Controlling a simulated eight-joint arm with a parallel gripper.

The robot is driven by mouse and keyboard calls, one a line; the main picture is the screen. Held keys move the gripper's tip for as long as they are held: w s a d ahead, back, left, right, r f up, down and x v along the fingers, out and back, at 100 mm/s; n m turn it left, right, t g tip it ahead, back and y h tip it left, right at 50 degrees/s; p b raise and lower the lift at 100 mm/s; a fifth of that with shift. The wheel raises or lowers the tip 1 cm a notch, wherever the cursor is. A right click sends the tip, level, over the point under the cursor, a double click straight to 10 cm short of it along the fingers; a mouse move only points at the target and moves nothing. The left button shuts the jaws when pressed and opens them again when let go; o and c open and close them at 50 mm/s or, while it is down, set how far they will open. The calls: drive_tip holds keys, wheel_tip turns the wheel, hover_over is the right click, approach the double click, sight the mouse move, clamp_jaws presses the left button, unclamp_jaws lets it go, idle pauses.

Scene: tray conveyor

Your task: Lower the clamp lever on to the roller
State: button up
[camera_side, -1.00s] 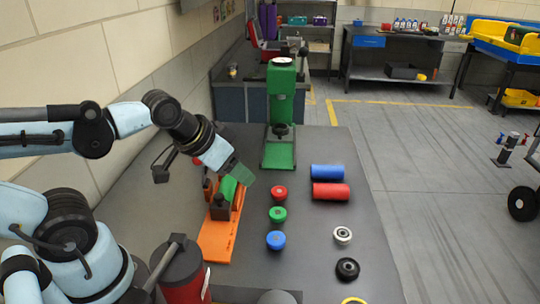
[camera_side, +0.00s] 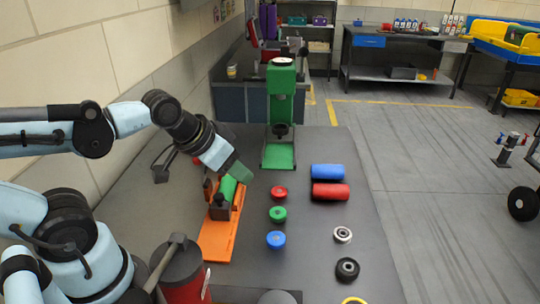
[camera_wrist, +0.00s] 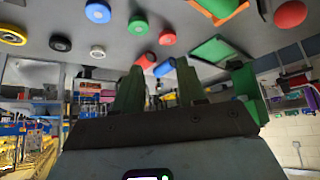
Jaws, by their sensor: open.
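The orange clamp fixture (camera_side: 217,240) lies on the grey table in the side view, with a dark block (camera_side: 220,209) on it. A green roller (camera_side: 228,188) sits in its far part, partly behind my gripper. An upright orange-brown piece (camera_side: 208,187) beside the roller may be the clamp lever; I cannot tell its exact angle. My gripper (camera_side: 241,171), with green fingers, is just above and right of the roller. In the wrist view my gripper (camera_wrist: 159,80) has its fingers apart with nothing gripped between them. Part of the orange fixture (camera_wrist: 240,9) shows at the top edge there.
Red (camera_side: 279,192), green (camera_side: 278,214) and blue (camera_side: 276,240) knobs stand right of the fixture. Blue (camera_side: 328,171) and red (camera_side: 330,191) cylinders lie farther right. A green press (camera_side: 281,110) stands behind. A red canister (camera_side: 185,275) is in front. Table between knobs and rings is clear.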

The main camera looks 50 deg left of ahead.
drive_tip(key=shift+a, duration=0.3)
drive_tip(key=shift+c, duration=1.1)
drive_tip(key=a, duration=0.1)
drive_tip(key=a+n, duration=0.1)
drive_tip(key=a+g, duration=0.1)
drive_tip(key=shift+s+r+n, duration=0.1)
drive_tip(key=shift+r+n, duration=0.2)
clamp_jaws()
drive_tip(key=s+a+r+n+g+h, duration=0.1)
drive_tip(key=s+a+r+n, duration=0.2)
drive_tip(key=a, duration=0.5)
drive_tip(key=s+a+r+n+g+h, duration=0.1)
drive_tip(key=s+a+r+n+h, duration=0.1)
drive_tip(key=s+a, duration=0.4)
drive_tip(key=shift+s+a+r+n+g, duration=0.35)
drive_tip(key=shift+a+r+n, duration=0.3)
drive_tip(key=shift+a+n, duration=0.95)
drive_tip(key=shift+a, duration=0.15)
